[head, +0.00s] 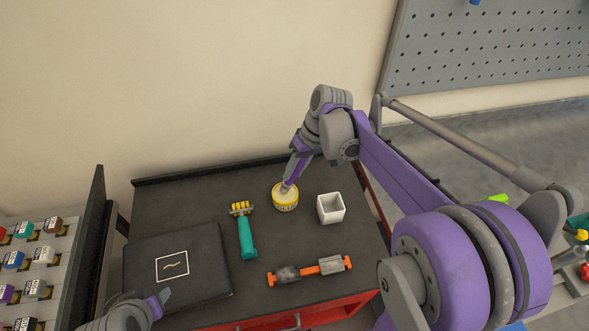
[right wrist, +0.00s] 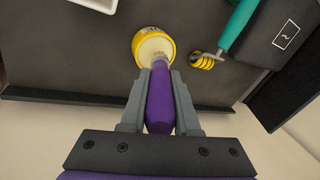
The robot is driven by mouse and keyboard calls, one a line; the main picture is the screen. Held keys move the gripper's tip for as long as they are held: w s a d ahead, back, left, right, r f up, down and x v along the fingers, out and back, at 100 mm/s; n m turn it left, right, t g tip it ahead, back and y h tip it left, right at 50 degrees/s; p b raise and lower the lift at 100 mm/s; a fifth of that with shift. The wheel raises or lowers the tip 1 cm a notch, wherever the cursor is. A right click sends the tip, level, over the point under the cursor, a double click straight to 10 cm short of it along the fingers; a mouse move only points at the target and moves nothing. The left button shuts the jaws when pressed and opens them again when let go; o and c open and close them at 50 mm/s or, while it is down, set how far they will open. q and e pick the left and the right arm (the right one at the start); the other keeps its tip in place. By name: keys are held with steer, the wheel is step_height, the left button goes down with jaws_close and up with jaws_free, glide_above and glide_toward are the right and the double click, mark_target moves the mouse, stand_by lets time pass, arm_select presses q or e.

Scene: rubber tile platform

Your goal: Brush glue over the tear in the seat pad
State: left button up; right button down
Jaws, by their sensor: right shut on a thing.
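The black seat pad (head: 208,281) lies on the left of the dark cart top. A white square outline on it frames a small pale tear (head: 173,266); pad and tear also show in the right wrist view (right wrist: 287,35). A yellow tin (head: 286,203) of pale glue stands near the back middle. My right gripper (head: 293,172) is shut on the purple handle of a brush (right wrist: 160,98). The brush reaches down to the tin (right wrist: 140,47), its bristle end hidden at the pale contents. My left gripper (head: 160,302) is low beside the pad's front; its jaw gap is unclear.
A teal-handled tool with a yellow roller (head: 245,235) lies between pad and tin. A white square cup (head: 330,209) stands right of the tin. An orange tool with grey ends (head: 310,270) lies in front. A rack of small jars (head: 35,255) is at left.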

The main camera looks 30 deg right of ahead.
arm_select(q)
steer(key=shift+s+f, duration=0.25)
steer(key=shift+f, duration=0.2)
arm_select(e)
steer(key=shift+s+f, duration=0.1)
steer(key=shift+f, duration=0.45)
stand_by(0.8)
steer(key=shift+r+p, duration=1.4)
steer(key=shift+r, duration=2.2)
arm_select(q)
steer(key=w+r, duration=0.1)
steer(key=r, duration=0.2)
steer(key=w+r, duration=0.1)
steer(key=r, duration=0.1)
steer(key=shift+w, duration=0.35)
steer(key=shift+s, duration=0.15)
arm_select(e)
steer(key=shift+f, duration=0.1)
